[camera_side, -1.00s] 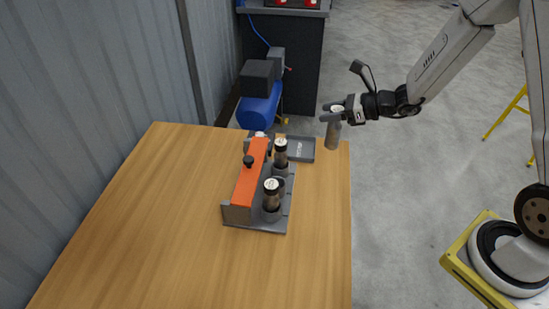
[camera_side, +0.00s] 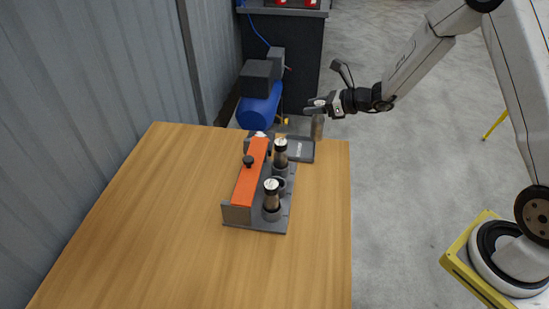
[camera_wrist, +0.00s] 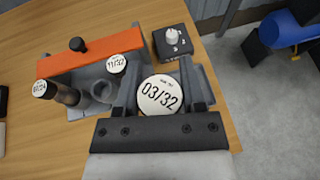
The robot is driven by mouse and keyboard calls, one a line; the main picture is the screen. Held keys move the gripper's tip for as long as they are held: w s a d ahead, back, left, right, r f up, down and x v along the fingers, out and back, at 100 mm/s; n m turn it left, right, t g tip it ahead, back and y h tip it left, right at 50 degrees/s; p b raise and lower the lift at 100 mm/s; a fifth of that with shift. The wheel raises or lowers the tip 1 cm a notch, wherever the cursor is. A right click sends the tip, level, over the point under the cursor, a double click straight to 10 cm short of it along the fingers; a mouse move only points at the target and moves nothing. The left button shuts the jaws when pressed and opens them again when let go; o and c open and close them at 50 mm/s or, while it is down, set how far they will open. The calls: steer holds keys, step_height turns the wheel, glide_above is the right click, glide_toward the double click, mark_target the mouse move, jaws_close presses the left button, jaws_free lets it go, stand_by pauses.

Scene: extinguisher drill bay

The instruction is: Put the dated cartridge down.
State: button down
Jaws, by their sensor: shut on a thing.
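The dated cartridge (camera_wrist: 160,96), a cylinder with a white round cap reading 03/32, is between my gripper's fingers (camera_wrist: 163,88). In the side view my gripper (camera_side: 316,106) is shut on it, and the cartridge (camera_side: 317,128) hangs upright near the far right table edge, by the shallow grey tray (camera_side: 304,158). I cannot tell its height above the tray. A grey rack (camera_side: 262,229) with an orange panel (camera_side: 251,172) holds two other capped cartridges: one reading 11/32 (camera_wrist: 116,63) and one with a partly legible cap (camera_wrist: 40,88). An empty socket (camera_wrist: 103,90) shows between them.
A grey box with a white knob (camera_wrist: 172,40) stands beyond the rack's end. A black knob (camera_side: 248,160) stands up from the orange panel. A blue compressor (camera_side: 259,107) is beyond the table's far edge. The front of the wooden table (camera_side: 180,250) is clear.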

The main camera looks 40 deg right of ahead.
steer(key=w+f, duration=0.6)
steer(key=shift+w+d+f, duration=0.15)
steer(key=shift+w, duration=0.25)
steer(key=shift+w, duration=0.1)
steer(key=shift+w+f, duration=0.2)
steer(key=shift+f, duration=1.6)
steer(key=shift+f, duration=0.1)
steer(key=shift+c, duration=0.9)
jaws_free()
steer(key=shift+f, duration=0.1)
steer(key=shift+r, duration=0.2)
steer(key=v, duration=1.2)
